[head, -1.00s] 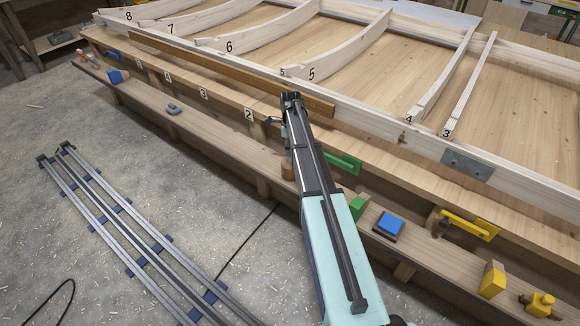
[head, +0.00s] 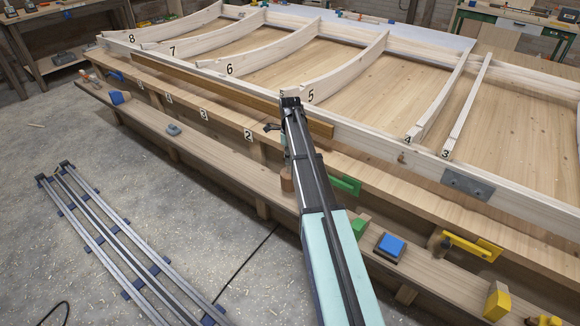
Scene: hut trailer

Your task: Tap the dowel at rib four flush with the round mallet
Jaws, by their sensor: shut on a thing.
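The dowel (head: 402,157) is a small brown peg at the front rail (head: 370,140), just below the foot of rib four (head: 432,105). It stands proud of the rail. My arm reaches up the middle of the head view. My gripper (head: 280,132) is mostly hidden behind the arm's end. A brown round wooden head (head: 287,180) shows beside the arm, below the gripper, and appears to be the round mallet in its grip. The mallet's handle is hidden. The mallet is well to the left of the dowel and apart from it.
A long brown strip (head: 220,92) lies along the rail at the left. Metal rails (head: 110,240) lie on the floor.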

